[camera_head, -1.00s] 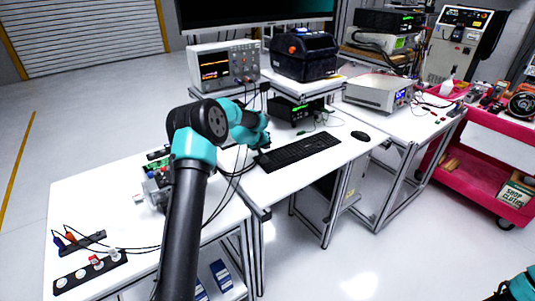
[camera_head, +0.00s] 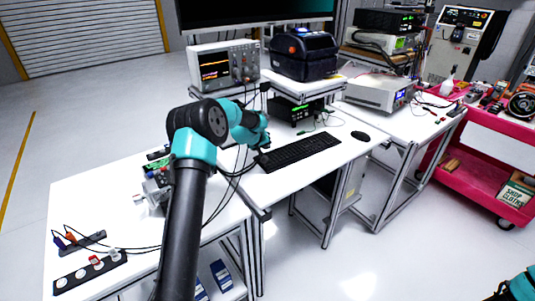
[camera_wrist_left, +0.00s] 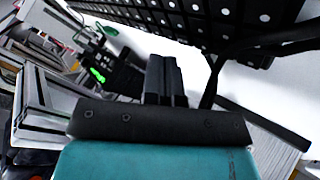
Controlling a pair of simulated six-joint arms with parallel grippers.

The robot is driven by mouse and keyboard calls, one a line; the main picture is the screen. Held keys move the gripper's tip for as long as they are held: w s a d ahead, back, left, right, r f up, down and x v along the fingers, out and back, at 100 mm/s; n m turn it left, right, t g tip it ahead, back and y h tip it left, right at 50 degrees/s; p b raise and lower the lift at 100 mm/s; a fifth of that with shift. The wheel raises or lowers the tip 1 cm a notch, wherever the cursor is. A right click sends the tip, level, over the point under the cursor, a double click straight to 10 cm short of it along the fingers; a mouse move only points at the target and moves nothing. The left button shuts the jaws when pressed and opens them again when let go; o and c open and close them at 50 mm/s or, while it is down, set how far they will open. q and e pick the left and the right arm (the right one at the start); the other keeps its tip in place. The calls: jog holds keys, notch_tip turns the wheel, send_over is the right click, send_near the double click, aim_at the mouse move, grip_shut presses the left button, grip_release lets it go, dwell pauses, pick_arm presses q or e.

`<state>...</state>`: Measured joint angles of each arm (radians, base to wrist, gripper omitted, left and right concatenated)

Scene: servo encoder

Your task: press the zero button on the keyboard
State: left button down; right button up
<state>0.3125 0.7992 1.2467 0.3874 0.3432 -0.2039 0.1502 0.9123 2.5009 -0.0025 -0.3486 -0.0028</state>
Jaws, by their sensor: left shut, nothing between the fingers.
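The black keyboard (camera_head: 300,150) lies on the white middle table. It also fills the top of the left wrist view (camera_wrist_left: 190,18), seen at a steep angle with pale dots on its keys. The key labels are too small to read, so I cannot pick out the zero button. My left gripper (camera_head: 264,149) is at the keyboard's left end in the head view. In the left wrist view its black fingers (camera_wrist_left: 166,78) are together with nothing between them. Whether they touch a key is not clear. My right gripper is out of view.
A black mouse (camera_head: 360,136) lies right of the keyboard. Black cables (camera_head: 236,170) run beside the left arm. An oscilloscope (camera_head: 223,66) and a black device with green lights (camera_head: 295,110) stand behind. The table in front of the keyboard is clear.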

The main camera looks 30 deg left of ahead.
pick_arm(q)
jog(key=shift+f, duration=0.15)
dwell(0.7)
jog(key=shift+f, duration=0.3)
jog(key=shift+f, duration=0.4)
dwell(0.7)
jog(key=shift+r, duration=0.85)
jog(key=shift+r, duration=2.5)
